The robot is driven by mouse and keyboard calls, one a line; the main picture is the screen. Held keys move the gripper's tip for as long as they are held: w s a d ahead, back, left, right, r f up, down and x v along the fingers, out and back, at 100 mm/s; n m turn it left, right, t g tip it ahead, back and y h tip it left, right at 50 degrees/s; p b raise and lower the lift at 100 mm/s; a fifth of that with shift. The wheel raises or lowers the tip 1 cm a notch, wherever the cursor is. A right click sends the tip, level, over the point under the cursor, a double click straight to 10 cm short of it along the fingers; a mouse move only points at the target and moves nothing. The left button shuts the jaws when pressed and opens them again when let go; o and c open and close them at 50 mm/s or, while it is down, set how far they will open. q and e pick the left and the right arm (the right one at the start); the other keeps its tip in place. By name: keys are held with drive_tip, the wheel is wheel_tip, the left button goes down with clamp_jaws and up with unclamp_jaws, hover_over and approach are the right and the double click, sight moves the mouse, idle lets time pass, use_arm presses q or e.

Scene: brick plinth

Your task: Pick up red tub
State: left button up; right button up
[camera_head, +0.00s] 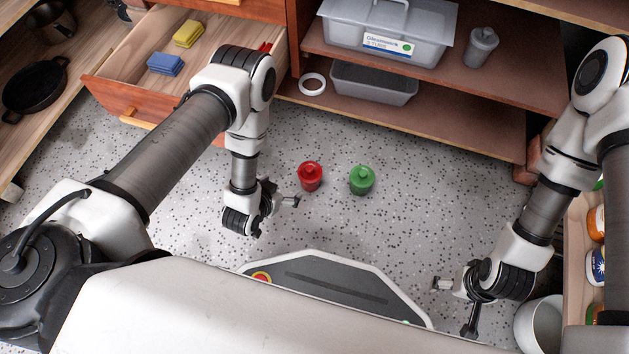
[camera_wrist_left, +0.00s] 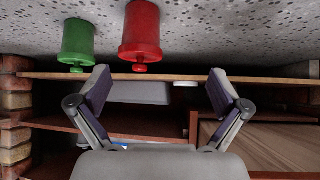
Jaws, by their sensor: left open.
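The red tub (camera_head: 310,177) with its lidded top stands on the speckled floor in the head view. A similar green tub (camera_head: 361,180) stands apart to its right. My left gripper (camera_head: 277,217) is open and empty, a little left of and nearer than the red tub. In the left wrist view, the picture is upside down; the red tub (camera_wrist_left: 141,35) appears beyond the gap between the open fingers (camera_wrist_left: 158,90), and the green tub (camera_wrist_left: 77,42) is left of it. No finger touches either tub. My right gripper (camera_head: 454,308) is open and empty at lower right.
An open drawer (camera_head: 138,106) holds yellow (camera_head: 187,33) and blue (camera_head: 165,64) sponges and a partly hidden red item. Shelves (camera_head: 455,78) behind the tubs hold a clear bin (camera_head: 388,28), a grey bin (camera_head: 372,84) and a white ring (camera_head: 312,84). Floor around the tubs is clear.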

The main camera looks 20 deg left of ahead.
sight(308, 174)
use_arm(q)
drive_tip(key=w+d+f+t, duration=0.1)
drive_tip(key=w+d+f+t+h+b, duration=0.1)
drive_tip(key=w+d+f+t, duration=0.1)
drive_tip(key=shift+d+m+t+h+b, duration=0.2)
drive_tip(key=shift+m+t+h+b, duration=0.1)
drive_tip(key=b+x, duration=0.5)
drive_tip(key=x, duration=0.2)
drive_tip(key=shift+w+d+r, duration=0.1)
drive_tip(key=shift+w, duration=0.35)
drive_tip(key=shift+r, duration=0.15)
drive_tip(key=c, duration=1.1)
